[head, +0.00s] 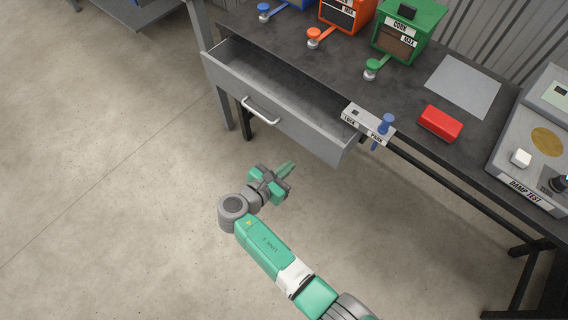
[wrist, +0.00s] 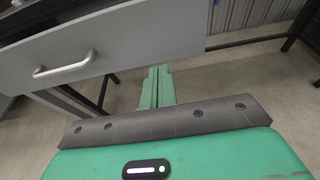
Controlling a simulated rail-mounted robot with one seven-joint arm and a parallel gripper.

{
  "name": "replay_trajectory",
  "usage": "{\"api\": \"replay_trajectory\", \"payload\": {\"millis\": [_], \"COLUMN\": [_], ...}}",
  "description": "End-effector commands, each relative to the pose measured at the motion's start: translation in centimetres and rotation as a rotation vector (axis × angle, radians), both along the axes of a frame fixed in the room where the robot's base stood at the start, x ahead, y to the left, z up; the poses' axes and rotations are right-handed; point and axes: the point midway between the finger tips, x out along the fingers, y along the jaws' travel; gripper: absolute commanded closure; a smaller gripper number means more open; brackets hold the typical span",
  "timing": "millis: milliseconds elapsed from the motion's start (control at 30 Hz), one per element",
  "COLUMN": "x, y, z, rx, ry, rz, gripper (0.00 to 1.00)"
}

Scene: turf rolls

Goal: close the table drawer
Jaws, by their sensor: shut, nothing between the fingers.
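The grey table drawer (head: 277,124) stands pulled out from under the dark worktop, and its inside looks empty. It has a light bar handle (head: 260,110) on its front. In the wrist view the drawer front (wrist: 135,42) fills the upper left, with the handle (wrist: 64,66) on it. My gripper (head: 290,165) is shut and empty. It is in front of the drawer, lower in the head picture than the drawer front and right of the handle. In the wrist view the closed fingers (wrist: 157,88) point toward the drawer's lower right edge. I see no clear contact.
The worktop (head: 400,100) carries blue, orange and green boxes (head: 410,30) at the back. A red block (head: 440,123), a grey sheet (head: 463,86) and a damp test unit (head: 535,140) lie rightward. A lock/park bracket (head: 368,124) with a blue knob sits at the edge. The floor is clear.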

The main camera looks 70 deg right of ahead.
Motion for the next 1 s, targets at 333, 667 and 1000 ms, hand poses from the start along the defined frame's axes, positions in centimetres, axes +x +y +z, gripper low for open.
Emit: {"api": "replay_trajectory", "payload": {"millis": [333,667,1000], "x": [-2.7,-3.7,-3.8], "y": [-6.6,-9.2,-9.5], "z": [-2.3,-1.9,-1.8], "rx": [-0.001,0.000,0.000], "ry": [-0.005,-0.004,-0.003], "rz": [-0.002,0.001,0.000], "gripper": [1.00,1.00,1.00]}}
